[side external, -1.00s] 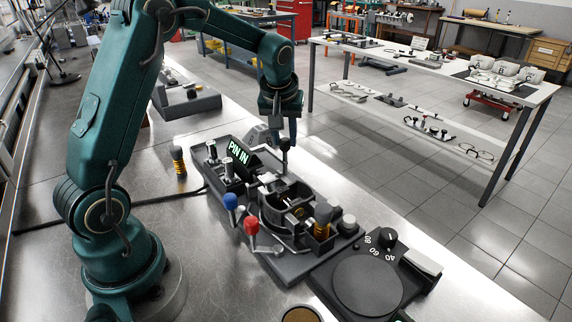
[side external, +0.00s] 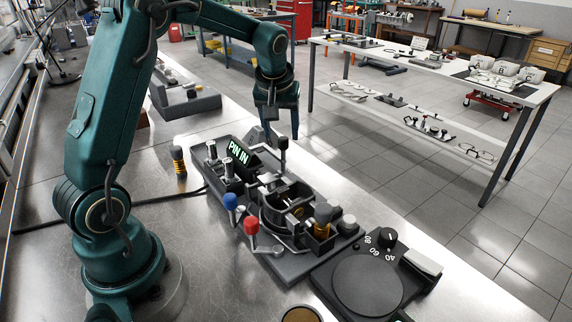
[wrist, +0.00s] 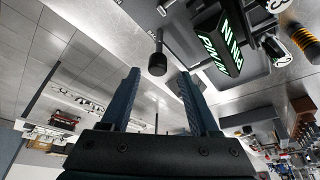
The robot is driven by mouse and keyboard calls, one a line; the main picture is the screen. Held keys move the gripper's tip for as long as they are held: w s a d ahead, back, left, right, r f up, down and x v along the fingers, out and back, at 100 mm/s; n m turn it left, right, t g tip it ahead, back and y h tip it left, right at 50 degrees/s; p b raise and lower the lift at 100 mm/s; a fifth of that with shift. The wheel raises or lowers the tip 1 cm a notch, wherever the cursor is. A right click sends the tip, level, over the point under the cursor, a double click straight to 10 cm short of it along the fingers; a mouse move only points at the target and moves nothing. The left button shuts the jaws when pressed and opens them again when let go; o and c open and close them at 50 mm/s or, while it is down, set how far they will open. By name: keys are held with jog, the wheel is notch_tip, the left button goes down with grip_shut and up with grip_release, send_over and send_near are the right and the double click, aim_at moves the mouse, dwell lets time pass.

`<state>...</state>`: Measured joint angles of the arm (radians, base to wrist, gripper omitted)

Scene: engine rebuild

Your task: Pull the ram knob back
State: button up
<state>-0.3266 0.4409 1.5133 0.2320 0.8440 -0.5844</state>
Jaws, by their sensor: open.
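The ram knob is a black knob on an upright stem (side external: 283,143), at the far side of the dark fixture (side external: 292,266) in the side view. In the wrist view the knob (wrist: 157,65) shows just ahead of and between my two fingertips. My gripper (side external: 281,130) is open and empty. It hangs just above the knob in the side view, and its fingers also frame the knob in the wrist view (wrist: 160,75). I see no finger closed on the knob. A lit sign reading "PIN IN" (side external: 238,153) stands left of the knob.
Blue (side external: 230,201) and red (side external: 251,225) ball-topped levers stand at the fixture's near side. A yellow-and-black spring part (side external: 323,220) stands at its right. A dial unit (side external: 368,284) lies further right. A grey block (side external: 187,101) lies behind on the bench.

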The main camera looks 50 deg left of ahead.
jog(key=shift+v, duration=1.7)
jog(key=s+d+r+m+t+h, duration=0.1)
jog(key=s+d+r+m+t, duration=0.2)
jog(key=s+d+r, duration=0.55)
jog(key=s+d+f+m+h, duration=0.2)
jog(key=s+d+f+m, duration=0.4)
jog(key=s, duration=0.4)
jog(key=shift+s+d+f+g, duration=0.25)
jog(key=shift+f+g, duration=0.05)
jog(key=shift+f, duration=0.3)
